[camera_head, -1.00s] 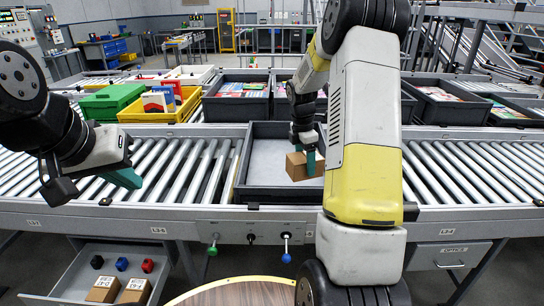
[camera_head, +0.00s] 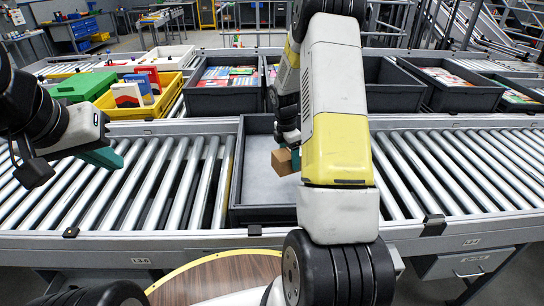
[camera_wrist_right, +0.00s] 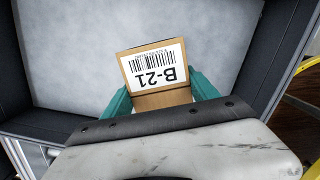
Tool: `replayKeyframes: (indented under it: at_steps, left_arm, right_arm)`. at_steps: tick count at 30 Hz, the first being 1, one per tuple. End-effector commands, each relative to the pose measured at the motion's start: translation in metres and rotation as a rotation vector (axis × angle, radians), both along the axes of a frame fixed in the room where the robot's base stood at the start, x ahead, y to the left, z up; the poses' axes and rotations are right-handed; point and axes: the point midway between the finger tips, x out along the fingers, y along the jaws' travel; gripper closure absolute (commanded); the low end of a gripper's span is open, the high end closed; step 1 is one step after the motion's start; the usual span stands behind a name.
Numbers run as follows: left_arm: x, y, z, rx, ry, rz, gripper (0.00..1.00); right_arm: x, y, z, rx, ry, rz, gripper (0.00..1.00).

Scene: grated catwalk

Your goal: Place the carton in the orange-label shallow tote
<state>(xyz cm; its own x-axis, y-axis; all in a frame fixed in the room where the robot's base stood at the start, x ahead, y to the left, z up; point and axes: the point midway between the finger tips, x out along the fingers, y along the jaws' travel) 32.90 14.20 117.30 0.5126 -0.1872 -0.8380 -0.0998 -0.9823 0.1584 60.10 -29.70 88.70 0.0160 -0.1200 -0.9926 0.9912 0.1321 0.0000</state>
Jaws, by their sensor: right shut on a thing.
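A small brown carton (camera_head: 283,161) is held over a grey shallow tote (camera_head: 250,213) on the roller conveyor. In the right wrist view the carton (camera_wrist_right: 160,98) shows a white B-21 label. The teal fingers of my right gripper (camera_wrist_right: 160,94) are closed on its two sides. In the head view my right arm hides the tote's right side and part of my right gripper (camera_head: 291,158). The tote's pale floor looks bare where visible. No orange label shows. My left gripper (camera_head: 104,158) hangs above the rollers at left, away from the carton; its finger gap is unclear.
Behind the conveyor stand a green bin (camera_head: 82,87), a yellow bin (camera_head: 165,103) with boxes, and several dark totes, one of them a tote (camera_head: 222,105) with coloured packs. The rollers (camera_head: 165,180) left of the shallow tote are clear. A round wooden surface (camera_head: 215,277) is near me.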

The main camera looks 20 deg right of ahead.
Motion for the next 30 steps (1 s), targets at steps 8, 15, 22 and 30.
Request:
replayKeyframes:
  at_steps: [8, 15, 22, 30]
  left_arm:
    - [0.000, 0.000, 0.000, 0.000, 0.000, 0.000, 1.00]
    - [0.000, 0.000, 0.000, 0.000, 0.000, 0.000, 1.00]
    - [0.000, 0.000, 0.000, 0.000, 0.000, 0.000, 1.00]
    - [0.000, 0.000, 0.000, 0.000, 0.000, 0.000, 1.00]
  right_arm:
    - [0.000, 0.001, -0.040, 0.001, 0.001, 0.001, 0.80]
    - [-0.001, 0.000, -0.067, 0.001, 0.003, 0.000, 0.80]
    - [0.000, 0.000, -0.078, 0.000, -0.001, 0.000, 0.80]
    - [0.000, 0.000, -0.081, 0.000, 0.001, 0.000, 0.24]
